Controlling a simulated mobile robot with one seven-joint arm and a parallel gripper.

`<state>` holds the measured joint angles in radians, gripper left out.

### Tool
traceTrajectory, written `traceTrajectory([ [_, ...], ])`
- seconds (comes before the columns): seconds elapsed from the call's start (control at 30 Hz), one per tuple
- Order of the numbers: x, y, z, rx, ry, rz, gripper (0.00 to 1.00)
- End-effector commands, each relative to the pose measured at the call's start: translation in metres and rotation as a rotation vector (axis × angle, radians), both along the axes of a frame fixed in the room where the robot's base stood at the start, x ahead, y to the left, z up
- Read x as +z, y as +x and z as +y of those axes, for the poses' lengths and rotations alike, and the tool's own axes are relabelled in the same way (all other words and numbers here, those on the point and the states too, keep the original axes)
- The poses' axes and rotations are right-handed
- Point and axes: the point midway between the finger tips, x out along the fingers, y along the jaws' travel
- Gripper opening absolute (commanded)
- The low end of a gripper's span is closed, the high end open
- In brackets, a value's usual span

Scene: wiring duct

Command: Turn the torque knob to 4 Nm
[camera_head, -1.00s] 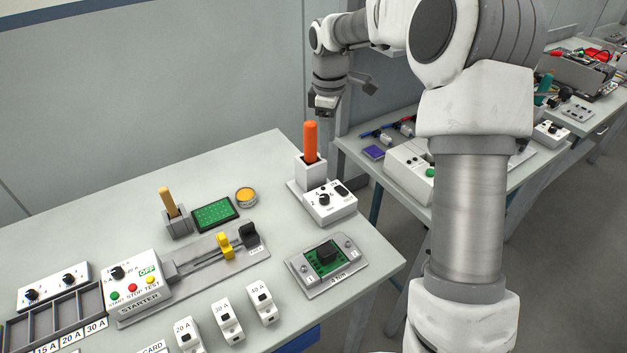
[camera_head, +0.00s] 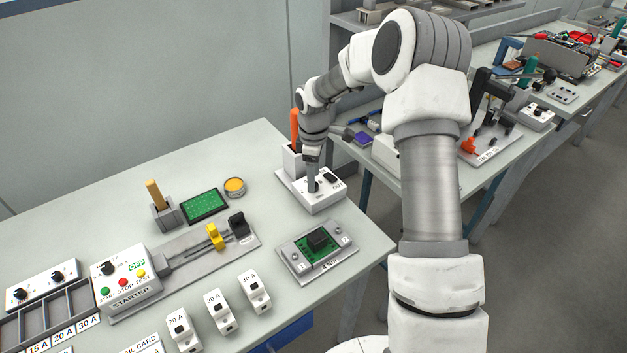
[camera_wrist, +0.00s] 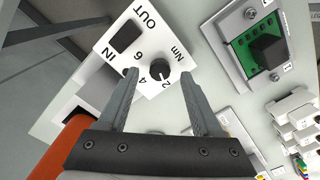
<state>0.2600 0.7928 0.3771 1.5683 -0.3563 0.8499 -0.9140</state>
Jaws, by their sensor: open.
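I cannot tell for certain which mark the knob points at. My gripper (camera_wrist: 158,75) is open, with one finger on each side of the knob in the picture; contact does not show. In the head view my gripper (camera_head: 312,186) points down over the box and hides the knob.
An orange-handled tool (camera_head: 294,124) stands in its holder (camera_head: 291,160) close behind my gripper; its handle also shows in the wrist view (camera_wrist: 62,150). A green circuit board fixture (camera_head: 319,252) lies in front of the box.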

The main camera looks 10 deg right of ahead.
Motion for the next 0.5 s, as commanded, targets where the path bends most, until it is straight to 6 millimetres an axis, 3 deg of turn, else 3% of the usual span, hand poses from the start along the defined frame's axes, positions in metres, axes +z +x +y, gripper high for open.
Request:
traceTrajectory([
  [0.2, -0.019, 0.000, 0.000, 0.000, 0.000, -0.001, 0.67],
  [0.5, -0.020, 0.000, 0.000, 0.000, 0.000, -0.001, 0.67],
])
